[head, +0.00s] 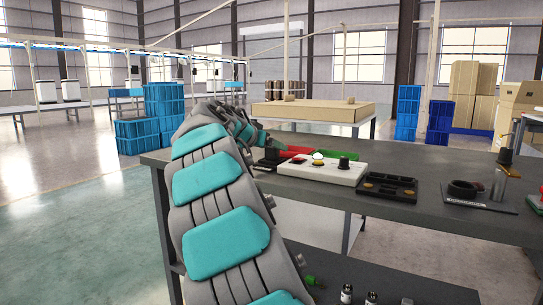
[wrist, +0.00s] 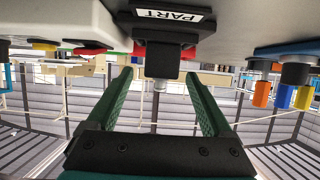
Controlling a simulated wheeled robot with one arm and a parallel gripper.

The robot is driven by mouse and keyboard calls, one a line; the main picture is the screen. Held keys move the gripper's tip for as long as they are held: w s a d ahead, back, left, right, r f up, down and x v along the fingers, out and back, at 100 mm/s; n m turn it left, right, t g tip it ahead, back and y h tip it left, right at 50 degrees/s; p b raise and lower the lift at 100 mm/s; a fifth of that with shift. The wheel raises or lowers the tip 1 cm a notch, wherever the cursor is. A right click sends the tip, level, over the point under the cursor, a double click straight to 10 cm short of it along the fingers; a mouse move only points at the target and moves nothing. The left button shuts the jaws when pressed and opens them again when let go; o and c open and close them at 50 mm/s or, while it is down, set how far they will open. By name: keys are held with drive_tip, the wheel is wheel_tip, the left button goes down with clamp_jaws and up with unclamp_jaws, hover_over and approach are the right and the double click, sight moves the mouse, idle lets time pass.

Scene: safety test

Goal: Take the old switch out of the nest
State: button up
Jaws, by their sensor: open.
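The wrist view looks upside down. I see gaps between the fingers and the switch, and nothing is held. The white panel (head: 318,174) there carries a red button, a white dome and a black knob.
In the head view, a black compartment tray (head: 387,188) stands right of the panel on the grey bench (head: 410,213). Further right is a black ring (head: 463,189). Red and green bins lie behind the panel. Coloured parts (wrist: 283,84) stand at the right in the wrist view.

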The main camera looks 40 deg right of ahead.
sight(277, 150)
drive_tip(key=x, duration=0.5)
drive_tip(key=shift+f, duration=0.15)
drive_tip(key=shift+a, duration=0.1)
drive_tip(key=shift+c, duration=0.2)
clamp_jaws()
